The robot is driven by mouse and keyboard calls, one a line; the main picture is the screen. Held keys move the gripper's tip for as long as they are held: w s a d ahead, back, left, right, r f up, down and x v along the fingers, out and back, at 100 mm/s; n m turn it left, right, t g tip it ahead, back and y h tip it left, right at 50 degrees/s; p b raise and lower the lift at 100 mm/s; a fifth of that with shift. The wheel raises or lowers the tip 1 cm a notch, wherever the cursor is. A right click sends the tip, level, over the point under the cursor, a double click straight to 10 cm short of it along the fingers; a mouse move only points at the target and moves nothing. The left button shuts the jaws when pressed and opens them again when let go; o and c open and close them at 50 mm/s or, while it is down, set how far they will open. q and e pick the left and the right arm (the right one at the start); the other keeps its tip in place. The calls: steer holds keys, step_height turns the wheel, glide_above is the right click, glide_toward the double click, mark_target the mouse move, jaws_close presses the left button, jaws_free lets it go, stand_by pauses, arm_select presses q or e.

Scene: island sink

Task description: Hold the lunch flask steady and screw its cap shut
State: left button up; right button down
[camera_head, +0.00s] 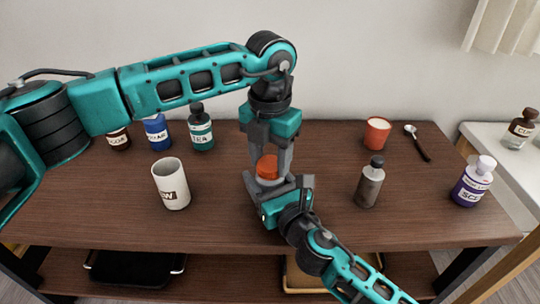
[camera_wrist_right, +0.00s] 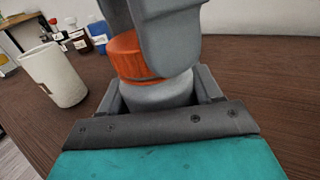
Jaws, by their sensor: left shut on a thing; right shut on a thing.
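The lunch flask is mostly hidden between my two grippers near the middle of the table. Its orange cap (camera_head: 267,167) sits on top of the grey body, and the body (camera_wrist_right: 160,93) shows better in the right wrist view. My left gripper (camera_head: 269,158) points down from above and is shut on the orange cap; its grey fingers cover part of the cap (camera_wrist_right: 128,60) in the right wrist view. My right gripper (camera_head: 272,185) comes in low from the front right and is shut on the flask body. The flask looks upright.
A white mug (camera_head: 171,185) stands left of the flask. A grey-brown bottle (camera_head: 370,183), an orange cup (camera_head: 377,133), a spoon (camera_head: 418,142) and a purple bottle (camera_head: 472,183) are to the right. Labelled bottles (camera_head: 200,130) stand at the back left. A black tray (camera_head: 135,268) lies on the lower shelf.

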arm_select(q)
steer(key=m, duration=0.5)
steer(key=shift+m, duration=0.3)
steer(key=m, duration=0.4)
steer(key=o, duration=1.3)
steer(key=shift+c, duration=0.2)
step_height(320, 180, up, 12)
arm_select(e)
steer(key=shift+c, duration=0.7)
jaws_free()
steer(key=v, duration=1.3)
